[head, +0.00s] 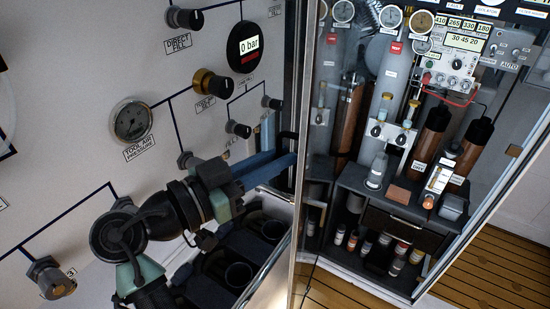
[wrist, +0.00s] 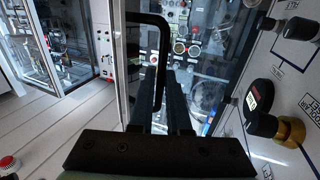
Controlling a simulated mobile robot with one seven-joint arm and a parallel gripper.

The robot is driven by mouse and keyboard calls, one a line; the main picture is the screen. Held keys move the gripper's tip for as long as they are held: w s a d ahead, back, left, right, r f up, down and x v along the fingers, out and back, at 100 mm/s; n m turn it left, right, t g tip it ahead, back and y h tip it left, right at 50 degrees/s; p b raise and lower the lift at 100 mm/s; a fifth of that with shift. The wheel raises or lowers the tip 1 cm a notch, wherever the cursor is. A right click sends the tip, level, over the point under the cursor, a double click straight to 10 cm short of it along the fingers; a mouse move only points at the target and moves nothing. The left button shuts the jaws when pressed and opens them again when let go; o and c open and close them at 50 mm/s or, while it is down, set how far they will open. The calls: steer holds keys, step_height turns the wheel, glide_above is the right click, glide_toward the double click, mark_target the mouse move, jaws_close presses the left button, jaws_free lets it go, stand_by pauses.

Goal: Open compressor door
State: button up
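The compressor door looks like a framed glass panel; its metal frame edge (head: 299,150) stands right of the white fill panel in the head view. In the wrist view the door's pale frame (wrist: 116,60) carries a black loop handle (wrist: 161,50). In the head view a dark piece that looks like this handle (head: 288,135) sits by the frame. My gripper (head: 292,160) reaches rightward to it.
The fill panel (head: 70,100) with knobs, a gauge (head: 132,121) and a 0 bar display (head: 247,47) stands close to my arm. Behind the glass are gauges, cylinders and bottles on a dark shelf (head: 390,205). Open plank floor (wrist: 70,130) lies left in the wrist view.

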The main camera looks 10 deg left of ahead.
steer(key=o, duration=0.4)
steer(key=shift+w+d+f, duration=0.15)
steer(key=shift+w, duration=0.05)
steer(key=shift+s, duration=0.15)
steer(key=b+v, duration=0.1)
steer(key=v, duration=1.2)
steer(key=shift+b, duration=0.3)
